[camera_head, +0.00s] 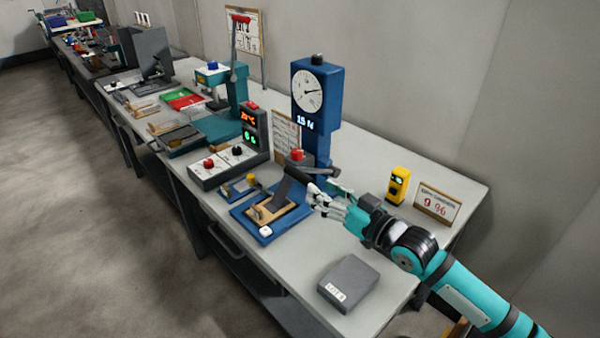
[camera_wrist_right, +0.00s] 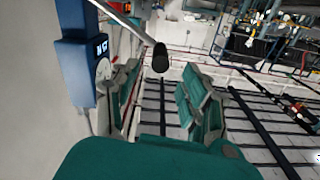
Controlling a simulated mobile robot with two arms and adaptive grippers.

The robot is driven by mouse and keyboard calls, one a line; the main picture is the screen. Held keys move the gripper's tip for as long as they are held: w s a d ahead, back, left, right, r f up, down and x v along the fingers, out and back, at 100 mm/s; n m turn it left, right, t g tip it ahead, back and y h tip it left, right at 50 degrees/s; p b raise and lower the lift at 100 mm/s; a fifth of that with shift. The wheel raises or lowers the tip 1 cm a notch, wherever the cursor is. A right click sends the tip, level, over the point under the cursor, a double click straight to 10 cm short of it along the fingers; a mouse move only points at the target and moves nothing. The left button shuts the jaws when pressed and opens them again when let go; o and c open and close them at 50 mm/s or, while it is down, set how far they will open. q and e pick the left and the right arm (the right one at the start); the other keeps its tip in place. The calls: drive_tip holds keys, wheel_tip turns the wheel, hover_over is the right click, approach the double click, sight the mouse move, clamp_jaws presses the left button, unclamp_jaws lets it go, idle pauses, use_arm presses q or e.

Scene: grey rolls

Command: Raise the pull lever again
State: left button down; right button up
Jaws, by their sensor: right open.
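The blue tester (camera_head: 318,130) stands on the bench with a round dial and a display reading 15 N. Its pull lever, a grey rod with a black grip (camera_head: 297,175), sticks out low in front of the column. My right gripper (camera_head: 316,197) is open and empty, just right of and close to the grip. In the right wrist view, the black grip (camera_wrist_right: 160,57) shows between the lines of the spread fingers (camera_wrist_right: 162,92), near their tips. I cannot tell whether they touch. The tester's blue column (camera_wrist_right: 75,60) is at left. My left gripper is out of view.
A blue fixture with a grey strip (camera_head: 270,233) lies below the lever. A control box (camera_head: 228,160) stands left.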

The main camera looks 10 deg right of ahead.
sight(291, 170)
drive_tip(key=x, duration=0.7)
drive_tip(key=shift+w+a+r+p, duration=0.1)
drive_tip(key=shift+p, duration=0.25)
drive_tip(key=shift+w+a, duration=0.15)
drive_tip(key=shift+w, duration=0.05)
drive_tip(key=c, duration=0.9)
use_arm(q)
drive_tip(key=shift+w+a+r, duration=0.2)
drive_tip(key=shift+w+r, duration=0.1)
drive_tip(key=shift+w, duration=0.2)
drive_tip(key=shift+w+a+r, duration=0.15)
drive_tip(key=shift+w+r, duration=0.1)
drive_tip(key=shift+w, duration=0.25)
use_arm(e)
clamp_jaws()
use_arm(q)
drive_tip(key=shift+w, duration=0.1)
